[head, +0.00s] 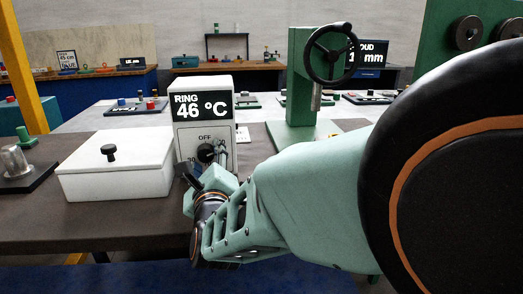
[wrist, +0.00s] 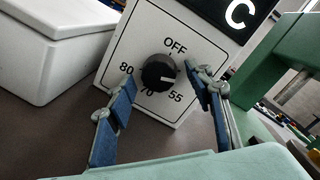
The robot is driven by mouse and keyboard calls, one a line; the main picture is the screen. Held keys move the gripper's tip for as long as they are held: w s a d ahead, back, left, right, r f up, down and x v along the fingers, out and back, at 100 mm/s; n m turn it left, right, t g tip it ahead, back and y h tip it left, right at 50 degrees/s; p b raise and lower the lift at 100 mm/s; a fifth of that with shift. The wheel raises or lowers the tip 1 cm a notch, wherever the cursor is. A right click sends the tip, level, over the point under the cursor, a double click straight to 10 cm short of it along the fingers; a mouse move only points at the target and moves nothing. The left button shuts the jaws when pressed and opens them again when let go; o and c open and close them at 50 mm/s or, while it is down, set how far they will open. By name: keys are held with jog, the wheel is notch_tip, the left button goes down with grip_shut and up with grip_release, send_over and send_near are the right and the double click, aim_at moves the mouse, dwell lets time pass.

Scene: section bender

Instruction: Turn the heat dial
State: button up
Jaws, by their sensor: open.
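The heat dial is a round black knob (wrist: 158,75) on the white front panel of the heater box (wrist: 130,35), with OFF, 55, 70 and 80 printed around it. A light pointer line on the knob points right, a little above the 55 mark. In the head view the knob (head: 206,153) shows just above my gripper, and the box's display (head: 203,107) reads "RING 46 °C". My gripper (wrist: 160,95) is open, its blue-padded fingers on either side of the knob. The right finger is close to the knob; I cannot tell whether it touches. The lower panel is partly hidden in the head view.
A white lidded box (head: 115,165) with a black knob stands left of the heater. A green press with a black handwheel (head: 331,52) stands to the right. The brown bench top (head: 120,225) is clear in front of the white box.

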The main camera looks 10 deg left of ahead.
jog(key=shift+c, duration=0.5)
jog(key=c, duration=1.1)
jog(key=shift+o, duration=0.2)
jog(key=shift+n, duration=0.5)
jog(key=shift+d+r+n+b, duration=0.1)
jog(key=shift+n+b, duration=0.45)
jog(key=shift+n, duration=0.45)
jog(key=n, duration=0.3)
jog(key=shift+r, duration=0.2)
jog(key=n+p, duration=0.1)
jog(key=n, duration=0.2)
jog(key=shift+r+n+g+h, duration=0.1)
jog(key=shift+n+g+h, duration=0.2)
jog(key=shift+n+h, duration=0.1)
jog(key=shift+n+h+p, duration=0.3)
jog(key=shift+n+p, duration=0.25)
jog(key=shift+n, duration=1.15)
